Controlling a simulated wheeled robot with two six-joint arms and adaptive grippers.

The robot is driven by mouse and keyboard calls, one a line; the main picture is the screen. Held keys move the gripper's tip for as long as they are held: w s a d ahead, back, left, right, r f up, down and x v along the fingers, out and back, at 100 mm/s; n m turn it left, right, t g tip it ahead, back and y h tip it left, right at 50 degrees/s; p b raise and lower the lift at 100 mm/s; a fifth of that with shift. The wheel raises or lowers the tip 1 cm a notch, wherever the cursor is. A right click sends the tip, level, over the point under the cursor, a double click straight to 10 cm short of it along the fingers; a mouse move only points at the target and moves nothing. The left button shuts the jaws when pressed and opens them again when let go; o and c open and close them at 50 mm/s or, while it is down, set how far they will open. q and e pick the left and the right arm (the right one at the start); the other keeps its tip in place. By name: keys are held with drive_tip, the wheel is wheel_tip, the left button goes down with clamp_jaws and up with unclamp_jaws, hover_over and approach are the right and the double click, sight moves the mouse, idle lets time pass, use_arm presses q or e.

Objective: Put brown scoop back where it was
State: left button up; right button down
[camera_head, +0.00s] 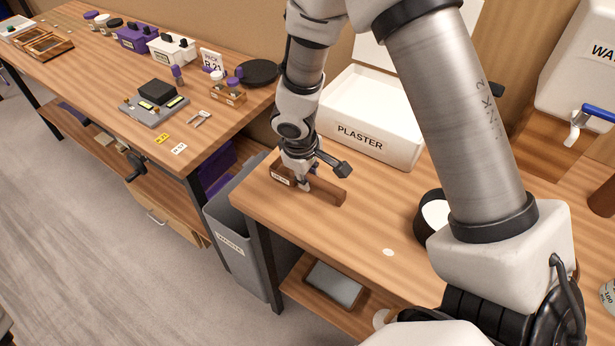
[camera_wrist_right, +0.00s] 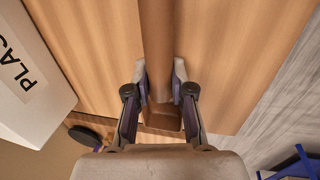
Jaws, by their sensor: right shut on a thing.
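My right gripper (camera_head: 303,185) is at the left end of the bench, in front of the white PLASTER bin (camera_head: 372,120). In the right wrist view its fingers (camera_wrist_right: 160,88) are shut on the brown scoop (camera_wrist_right: 157,45), a long brown shape running between them. My left gripper is not in view.
A grey waste bin (camera_head: 232,255) stands below the bench's left end. A black-rimmed round container (camera_head: 432,215) and a pale disc (camera_head: 388,252) are to the right. The second table (camera_head: 95,85) at left holds several tools. The bench front is mostly clear.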

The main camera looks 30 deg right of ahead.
drive_tip(key=shift+s+f, duration=0.15)
drive_tip(key=c, duration=1)
unclamp_jaws()
drive_tip(key=shift+w, duration=0.2)
drive_tip(key=shift+s+r, duration=0.1)
drive_tip(key=shift+r, duration=0.45)
drive_tip(key=p+v, duration=0.3)
drive_tip(key=v, duration=0.8)
drive_tip(key=shift+r, duration=0.15)
